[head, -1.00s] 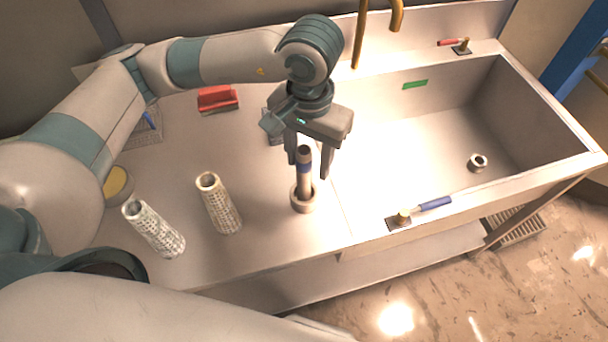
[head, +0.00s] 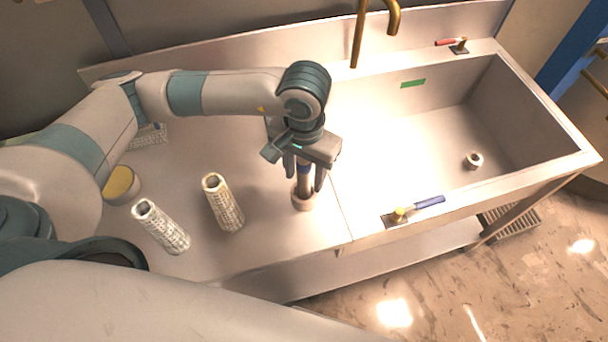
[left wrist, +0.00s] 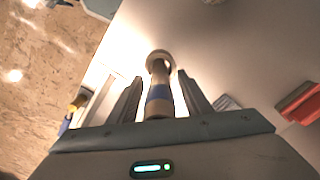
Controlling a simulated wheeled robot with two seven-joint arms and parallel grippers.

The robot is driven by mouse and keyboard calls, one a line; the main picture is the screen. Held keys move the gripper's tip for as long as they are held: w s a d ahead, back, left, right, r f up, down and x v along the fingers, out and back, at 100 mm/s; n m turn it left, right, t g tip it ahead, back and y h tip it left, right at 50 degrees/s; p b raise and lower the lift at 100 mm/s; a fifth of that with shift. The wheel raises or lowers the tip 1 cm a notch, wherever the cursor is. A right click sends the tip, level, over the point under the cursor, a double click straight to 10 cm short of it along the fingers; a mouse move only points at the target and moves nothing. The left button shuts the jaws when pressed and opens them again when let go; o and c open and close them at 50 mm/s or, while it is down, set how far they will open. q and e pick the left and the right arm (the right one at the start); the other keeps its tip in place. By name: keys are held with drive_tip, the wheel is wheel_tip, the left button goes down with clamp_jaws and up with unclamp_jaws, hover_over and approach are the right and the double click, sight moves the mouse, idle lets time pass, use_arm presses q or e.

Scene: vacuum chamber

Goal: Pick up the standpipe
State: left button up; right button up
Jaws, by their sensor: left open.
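The standpipe (head: 304,187) stands upright on the steel counter just left of the sink, a slim pipe with a blue band and a wider ring-like base. In the left wrist view the standpipe (left wrist: 160,88) lies between the two fingers. My left gripper (head: 304,182) is open, pointing down, with a finger on each side of the pipe's upper part. It also shows in the left wrist view (left wrist: 158,95), with gaps visible beside the pipe. The pipe's top is partly hidden by the gripper in the head view. My right gripper is not in view.
Two perforated pale cylinders (head: 223,203) (head: 161,227) stand left of the standpipe. A yellow-topped round container (head: 121,184) is farther left. The sink (head: 430,130) on the right holds a small ring (head: 473,160). A blue-handled valve (head: 414,209) sits on its front rim; a brass faucet (head: 359,35) rises behind.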

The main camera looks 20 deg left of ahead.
sight(305, 164)
use_arm(q)
clamp_jaws()
drive_tip(key=shift+r, duration=0.1)
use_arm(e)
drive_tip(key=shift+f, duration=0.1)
